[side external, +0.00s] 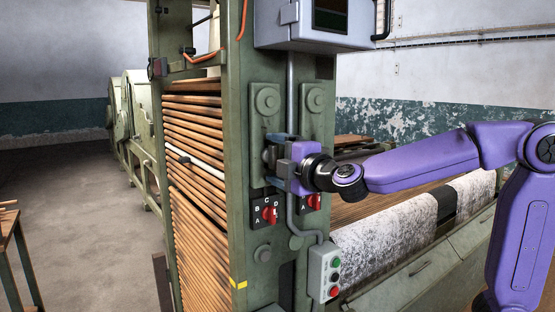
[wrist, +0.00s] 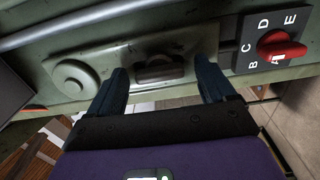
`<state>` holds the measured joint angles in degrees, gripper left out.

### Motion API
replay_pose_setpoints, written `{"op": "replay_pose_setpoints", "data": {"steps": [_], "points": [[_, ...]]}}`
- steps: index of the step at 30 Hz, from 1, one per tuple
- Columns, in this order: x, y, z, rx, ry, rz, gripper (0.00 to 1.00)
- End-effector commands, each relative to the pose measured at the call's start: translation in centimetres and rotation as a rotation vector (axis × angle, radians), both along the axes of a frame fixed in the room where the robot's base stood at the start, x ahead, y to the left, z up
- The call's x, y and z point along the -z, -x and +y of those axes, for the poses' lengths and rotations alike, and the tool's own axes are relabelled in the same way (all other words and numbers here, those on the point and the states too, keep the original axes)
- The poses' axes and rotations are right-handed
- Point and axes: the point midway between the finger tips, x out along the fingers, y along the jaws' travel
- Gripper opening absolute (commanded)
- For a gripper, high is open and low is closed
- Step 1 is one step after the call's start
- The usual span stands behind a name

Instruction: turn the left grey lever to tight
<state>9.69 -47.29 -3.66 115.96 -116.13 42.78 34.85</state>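A dark grey lever (wrist: 160,69) shows in the wrist view as a short bar on a green plate (wrist: 195,48). My gripper (wrist: 162,66) has its two dark blue fingers apart, one on each side of the lever. Gaps show between the lever and both fingers, so it is not gripped. In the side view my gripper (side external: 274,158) is at the left green plate (side external: 265,122) on the machine's upright, above a red knob (side external: 268,214). There the gripper hides most of the lever. No tight marking is readable in either view.
The red knob (wrist: 284,47) on a lettered black plate lies close to the right finger in the wrist view. A second plate (side external: 313,98) and red knob (side external: 311,203) stand to the right. A grey conduit (side external: 291,95) runs between the plates. A button box (side external: 324,271) is below.

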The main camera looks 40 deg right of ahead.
Motion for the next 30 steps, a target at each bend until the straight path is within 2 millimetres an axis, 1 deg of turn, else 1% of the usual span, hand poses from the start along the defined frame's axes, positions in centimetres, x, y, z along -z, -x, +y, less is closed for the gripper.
{"op": "replay_pose_setpoints", "data": {"steps": [6, 8, 11, 30], "points": [[-0.1, 0.2, 0.0, 0.000, 0.001, -0.001, 0.83], [-0.1, 0.6, 0.0, -0.001, 0.001, -0.002, 0.83], [-0.1, 1.6, 0.1, -0.003, 0.002, -0.003, 0.83], [-0.1, 12.7, 0.2, -0.008, -0.003, -0.003, 0.83]]}}
